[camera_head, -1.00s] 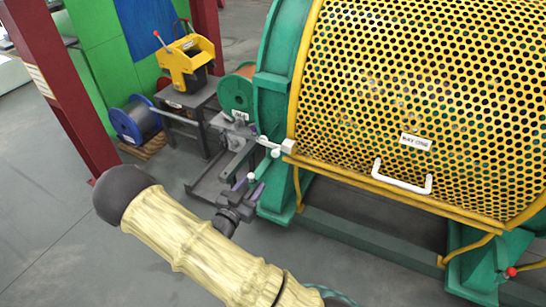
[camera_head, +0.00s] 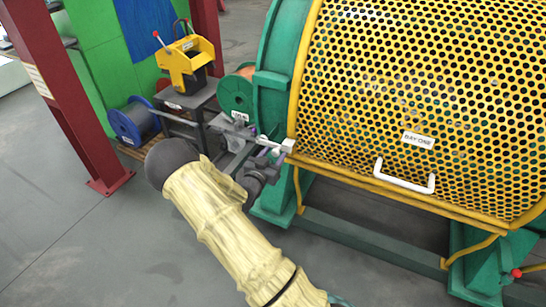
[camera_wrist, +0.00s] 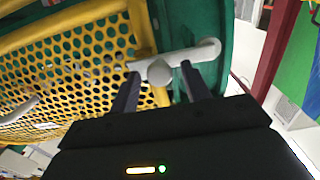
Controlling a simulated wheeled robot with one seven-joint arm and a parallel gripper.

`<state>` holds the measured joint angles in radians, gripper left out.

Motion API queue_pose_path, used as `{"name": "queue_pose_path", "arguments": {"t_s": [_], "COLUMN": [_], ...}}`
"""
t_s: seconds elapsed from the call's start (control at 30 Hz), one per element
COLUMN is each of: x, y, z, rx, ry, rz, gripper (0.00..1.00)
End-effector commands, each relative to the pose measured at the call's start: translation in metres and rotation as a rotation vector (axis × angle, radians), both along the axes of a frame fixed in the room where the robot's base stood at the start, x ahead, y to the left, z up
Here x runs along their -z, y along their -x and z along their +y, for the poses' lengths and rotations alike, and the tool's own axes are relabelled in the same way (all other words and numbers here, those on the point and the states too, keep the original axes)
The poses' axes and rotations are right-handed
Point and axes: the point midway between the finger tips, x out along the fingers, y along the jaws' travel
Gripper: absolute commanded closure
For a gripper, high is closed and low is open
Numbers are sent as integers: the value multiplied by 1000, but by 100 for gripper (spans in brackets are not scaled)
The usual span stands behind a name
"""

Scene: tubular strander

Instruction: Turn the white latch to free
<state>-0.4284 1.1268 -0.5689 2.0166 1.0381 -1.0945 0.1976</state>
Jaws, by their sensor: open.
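The white latch (camera_head: 288,146) sits at the left edge of the yellow perforated guard, beside the green frame. In the wrist view the latch (camera_wrist: 180,58) is a pale bar with a rounded end at right and a round knob (camera_wrist: 158,72) facing the camera. My gripper (camera_head: 265,143) is at the latch, its fingers partly hidden by the wrist in the head view. In the wrist view the open gripper (camera_wrist: 160,72) has one dark finger on each side of the knob, tips close to the bar. I cannot tell whether they touch it.
The yellow perforated guard (camera_head: 400,90) has a white handle (camera_head: 404,178) and a "BAY ONE" label. A green machine frame (camera_head: 270,100) stands beside the latch. A grey stand with a yellow device (camera_head: 188,62), a blue spool (camera_head: 135,121) and a red post (camera_head: 75,90) are at left. Floor at lower left is clear.

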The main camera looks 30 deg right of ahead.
Motion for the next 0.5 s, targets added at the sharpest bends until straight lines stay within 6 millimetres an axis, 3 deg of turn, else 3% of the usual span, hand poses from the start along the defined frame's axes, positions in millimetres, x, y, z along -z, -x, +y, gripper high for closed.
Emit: {"name": "queue_pose_path", "arguments": {"t_s": [0.27, 0.5], "x": [0, 0], "y": [-1, -1], "z": [-1, 0], "rx": [0, 0], "ry": [0, 0], "rz": [0, 0], "gripper": [55, 100]}}
